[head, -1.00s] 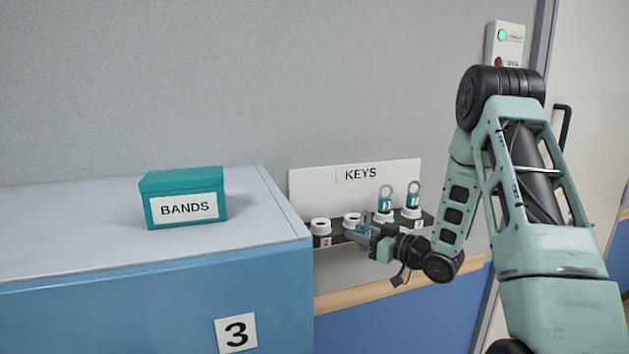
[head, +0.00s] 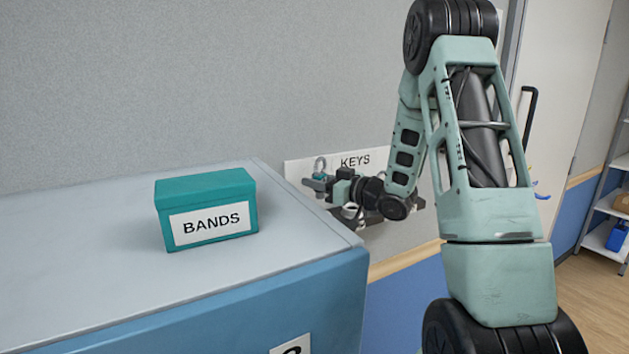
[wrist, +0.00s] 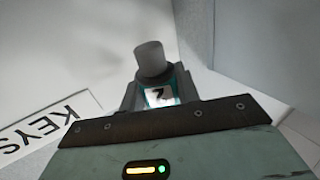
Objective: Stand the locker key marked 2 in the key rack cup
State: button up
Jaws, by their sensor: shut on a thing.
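My gripper (head: 322,186) is shut on the locker key marked 2 (wrist: 159,96), whose teal tag shows a dark 2 between the jaws in the wrist view. A grey round stub stands out beyond the tag there. The key is held up in front of the KEYS board, clear of the cups. The key rack (head: 417,216) is a dark shelf on the wall, largely hidden behind my arm. One white cup (head: 350,211) shows below my wrist; its number cannot be read.
A blue cabinet (head: 310,285) with a grey top stands at the left, its right edge close to my gripper. A teal BANDS box (head: 206,208) sits on it. The white KEYS board (head: 300,170) is on the wall behind. A door and shelves are at the right.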

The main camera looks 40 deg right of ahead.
jog(key=shift+f+b, duration=2.4)
jog(key=shift+f, duration=0.9)
jog(key=o, duration=1)
jog(key=shift+o, duration=0.2)
jog(key=b+v, duration=0.6)
jog(key=v, duration=1.1)
jog(key=shift+s, duration=0.25)
